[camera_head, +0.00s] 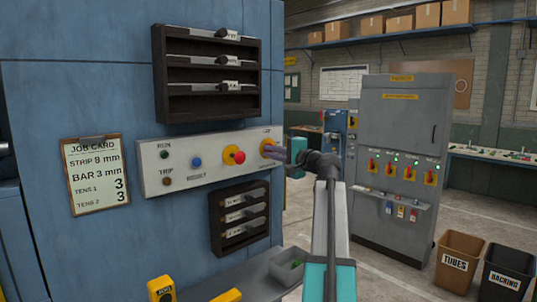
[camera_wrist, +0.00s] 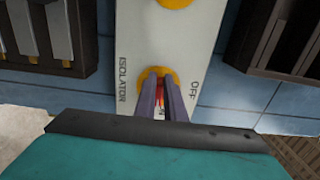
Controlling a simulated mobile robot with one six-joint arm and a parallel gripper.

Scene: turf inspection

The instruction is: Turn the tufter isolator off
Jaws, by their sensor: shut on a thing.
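The tufter isolator (camera_head: 264,144) is a yellow disc at the right end of the pale control panel (camera_head: 200,176), on the blue machine. In the wrist view the isolator (camera_wrist: 148,74) shows a red handle (camera_wrist: 160,92) between my fingers. The word ISOLATOR is to the left of the disc and OFF to its right. My gripper (camera_head: 273,149) is at the isolator, its fingers closed around the red handle, which they partly hide. I cannot tell the exact handle angle.
A red emergency stop (camera_head: 234,155) on a yellow base sits just left of the isolator. Dark racks (camera_head: 238,214) are above and below the panel. A grey cabinet (camera_head: 392,130) with several red-and-yellow switches stands behind my arm. Bins (camera_head: 458,262) stand at the right.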

